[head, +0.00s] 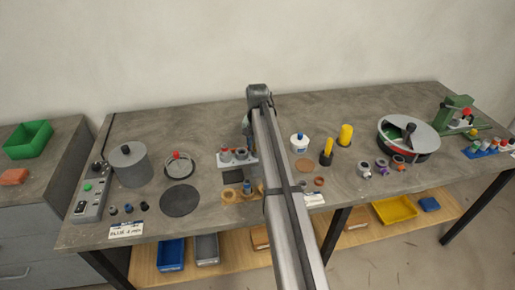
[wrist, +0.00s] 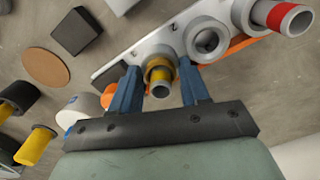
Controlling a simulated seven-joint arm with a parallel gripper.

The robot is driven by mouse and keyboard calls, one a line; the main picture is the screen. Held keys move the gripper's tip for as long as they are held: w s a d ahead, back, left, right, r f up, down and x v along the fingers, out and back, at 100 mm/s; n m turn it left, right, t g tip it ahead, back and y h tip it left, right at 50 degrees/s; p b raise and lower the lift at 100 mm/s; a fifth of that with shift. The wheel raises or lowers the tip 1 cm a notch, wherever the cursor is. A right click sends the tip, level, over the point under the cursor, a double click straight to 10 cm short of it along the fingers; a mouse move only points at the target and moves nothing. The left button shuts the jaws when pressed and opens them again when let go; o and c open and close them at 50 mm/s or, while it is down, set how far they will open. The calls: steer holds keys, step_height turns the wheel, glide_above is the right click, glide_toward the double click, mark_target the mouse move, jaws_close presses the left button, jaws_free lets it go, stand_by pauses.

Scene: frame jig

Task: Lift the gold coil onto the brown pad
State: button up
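In the wrist view a gold ring-shaped coil (wrist: 158,68) is around a grey tube end, beside a pale bar with grey collars (wrist: 208,40). My gripper (wrist: 161,78) has its two blue fingers on either side of the coil. The gaps between fingers and coil are too small to tell touching from apart. In the head view my gripper (head: 254,187) is low over the table, and my arm hides part of that area. The brown pad (head: 304,165) is a flat disc right of my arm; it also shows in the wrist view (wrist: 48,67) at upper left, with nothing on it.
A white tub (head: 300,144) and yellow-and-black pieces (head: 326,156) stand near the pad. A rack (head: 240,160) with red-topped pieces is left of my arm. A black disc (head: 180,200) and grey pot (head: 129,165) are further left. Small ringed pieces (head: 381,167) are to the right.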

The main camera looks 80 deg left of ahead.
steer(key=c, duration=0.7)
steer(key=shift+r, duration=0.15)
step_height(320, 180, up, 14)
steer(key=shift+r, duration=0.15)
stand_by(0.9)
